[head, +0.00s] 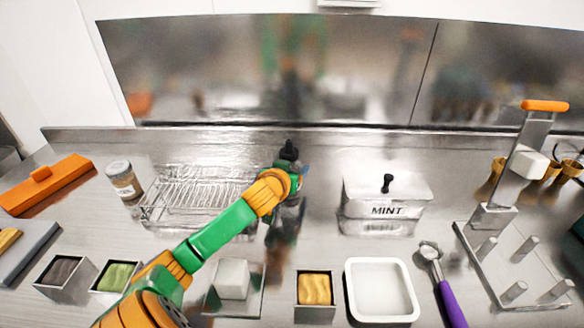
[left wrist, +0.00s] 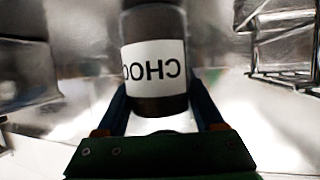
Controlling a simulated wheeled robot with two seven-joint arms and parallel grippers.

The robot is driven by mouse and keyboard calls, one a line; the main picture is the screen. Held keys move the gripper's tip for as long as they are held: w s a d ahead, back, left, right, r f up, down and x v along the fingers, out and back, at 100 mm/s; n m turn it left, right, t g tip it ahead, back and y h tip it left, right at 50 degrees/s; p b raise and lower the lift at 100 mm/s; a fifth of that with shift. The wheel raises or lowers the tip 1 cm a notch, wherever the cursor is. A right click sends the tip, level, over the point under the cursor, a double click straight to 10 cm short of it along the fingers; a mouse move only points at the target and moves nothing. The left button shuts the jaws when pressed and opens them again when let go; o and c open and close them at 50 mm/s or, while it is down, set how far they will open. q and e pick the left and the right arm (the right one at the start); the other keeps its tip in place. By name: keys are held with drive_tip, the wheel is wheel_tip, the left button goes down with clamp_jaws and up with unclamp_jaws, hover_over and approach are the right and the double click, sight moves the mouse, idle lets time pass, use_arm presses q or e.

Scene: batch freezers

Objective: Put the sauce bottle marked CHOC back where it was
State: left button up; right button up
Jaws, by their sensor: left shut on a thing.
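My left arm reaches in from the lower left of the head view, and its gripper (head: 291,168) is over the middle of the steel counter. The gripper is shut on the dark sauce bottle (head: 289,151), whose black top shows past the gripper. In the left wrist view the bottle (left wrist: 155,52) stands between the two fingers (left wrist: 160,108), and its white label reads CHOC, turned upside down. Most of the bottle is hidden in the head view. I cannot tell whether its base touches the counter. My right gripper is not in view.
A wire rack (head: 190,195) and a brown jar (head: 124,180) stand left of the gripper. The MINT container (head: 386,200) stands right. In front are a white block (head: 232,279), a yellow-filled tub (head: 315,289), a white tray (head: 380,263) and a purple-handled scoop (head: 449,304).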

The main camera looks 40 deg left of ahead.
use_arm(q)
drive_tip(key=shift+f, duration=0.15)
drive_tip(key=o, duration=1.6)
drive_tip(key=shift+c, duration=0.2)
drive_tip(key=shift+s+r, duration=0.1)
drive_tip(key=shift+r, duration=0.2)
drive_tip(key=p+v, duration=0.2)
drive_tip(key=v, duration=1)
drive_tip(key=shift+f, duration=0.15)
